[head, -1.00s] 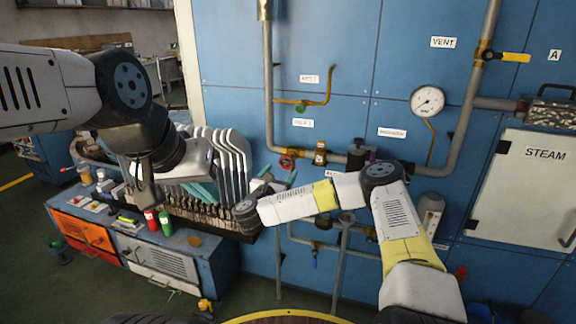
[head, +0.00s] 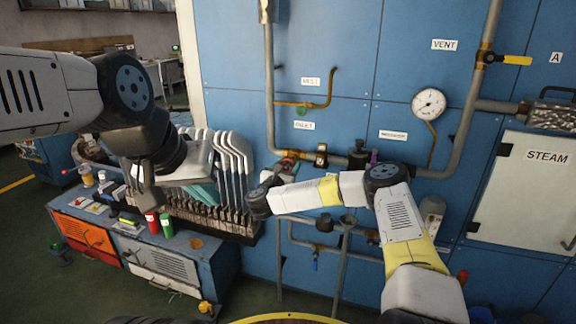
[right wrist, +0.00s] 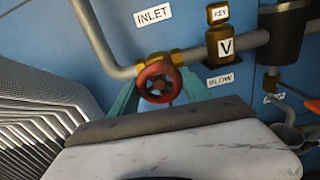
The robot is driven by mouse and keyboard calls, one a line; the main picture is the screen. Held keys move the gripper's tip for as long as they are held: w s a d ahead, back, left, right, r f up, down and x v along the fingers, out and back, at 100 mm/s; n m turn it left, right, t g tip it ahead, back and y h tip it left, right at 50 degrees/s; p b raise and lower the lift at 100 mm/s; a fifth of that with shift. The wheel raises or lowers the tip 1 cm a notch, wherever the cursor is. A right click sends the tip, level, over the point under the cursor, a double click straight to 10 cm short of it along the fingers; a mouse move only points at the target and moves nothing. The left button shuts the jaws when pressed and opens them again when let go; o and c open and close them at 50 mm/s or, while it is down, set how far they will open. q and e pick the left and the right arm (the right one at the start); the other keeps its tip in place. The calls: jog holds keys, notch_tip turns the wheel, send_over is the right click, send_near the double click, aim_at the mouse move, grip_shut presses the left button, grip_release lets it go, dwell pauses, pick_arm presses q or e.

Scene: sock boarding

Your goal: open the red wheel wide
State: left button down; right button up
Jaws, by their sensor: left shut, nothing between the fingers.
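The red wheel (right wrist: 159,82) sits on a brass valve on the pipe below the INLET label (right wrist: 152,16). In the head view the wheel (head: 291,154) is small and partly covered by my right gripper (head: 284,166). In the right wrist view the teal fingers of my right gripper (right wrist: 158,92) stand apart, one on each side of the wheel. I cannot tell whether they touch it. The pale gripper body hides their lower parts. My left gripper (head: 145,190) is shut and empty, over the bench at the left, far from the wheel.
A brass valve tagged KEY (right wrist: 219,40) is right of the wheel on the same pipe. A rack of grey sock boards (head: 228,165) stands close on the left. A pressure gauge (head: 428,103) and a STEAM door (head: 530,190) are further right.

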jog(key=c, duration=0.6)
